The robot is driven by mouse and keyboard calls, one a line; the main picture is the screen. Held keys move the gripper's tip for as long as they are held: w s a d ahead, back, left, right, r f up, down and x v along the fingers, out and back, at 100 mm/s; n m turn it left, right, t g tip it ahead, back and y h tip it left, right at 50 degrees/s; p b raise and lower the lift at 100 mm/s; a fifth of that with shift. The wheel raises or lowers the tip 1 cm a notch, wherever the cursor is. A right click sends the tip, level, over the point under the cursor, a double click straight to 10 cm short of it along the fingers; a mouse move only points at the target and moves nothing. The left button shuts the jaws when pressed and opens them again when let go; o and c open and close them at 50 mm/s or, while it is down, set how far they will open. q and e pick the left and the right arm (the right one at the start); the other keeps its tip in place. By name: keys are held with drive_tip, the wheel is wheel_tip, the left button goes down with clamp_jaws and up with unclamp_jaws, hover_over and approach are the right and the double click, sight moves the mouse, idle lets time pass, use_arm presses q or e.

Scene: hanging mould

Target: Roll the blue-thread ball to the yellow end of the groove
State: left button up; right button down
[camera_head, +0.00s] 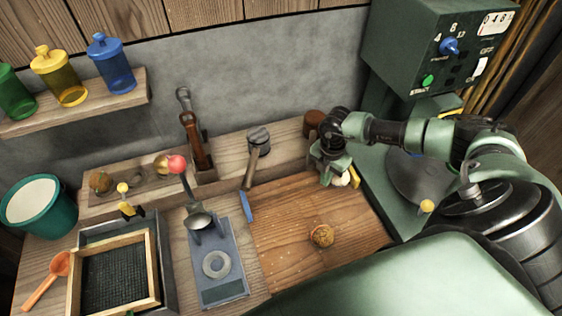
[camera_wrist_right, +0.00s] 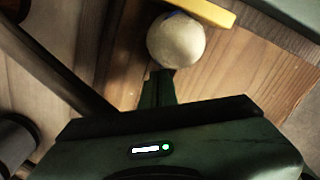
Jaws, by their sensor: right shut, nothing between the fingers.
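A pale ball (camera_wrist_right: 176,40) with a trace of blue at its top edge lies on the wooden board (camera_head: 285,215). In the head view the pale ball (camera_head: 342,180) shows beside the yellow strip (camera_head: 354,177) at the board's right end. The yellow strip (camera_wrist_right: 205,11) is right by the ball in the wrist view; I cannot tell if they touch. A blue strip (camera_head: 246,206) stands at the board's left end. My right gripper (camera_head: 331,179) is shut and empty, its fingertips (camera_wrist_right: 158,80) close against the ball's near side. The groove itself is not clear. My left gripper is out of view.
A brown, rough ball (camera_head: 321,236) lies on the board's front part. A grey scale-like stand (camera_head: 223,285) and a framed mesh (camera_head: 72,285) are to the left. A green control cabinet (camera_head: 405,50) stands at the back right.

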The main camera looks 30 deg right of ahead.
drive_tip(key=shift+w+a+r, duration=0.1)
drive_tip(key=shift+w+a, duration=0.05)
drive_tip(key=shift+a, duration=0.35)
drive_tip(key=shift+r+p, duration=0.35)
drive_tip(key=shift+p, duration=0.05)
wheel_tip(320, 180, up, 7)
drive_tip(key=p, duration=0.5)
drive_tip(key=shift+a+p, duration=0.2)
drive_tip(key=shift+p, duration=0.2)
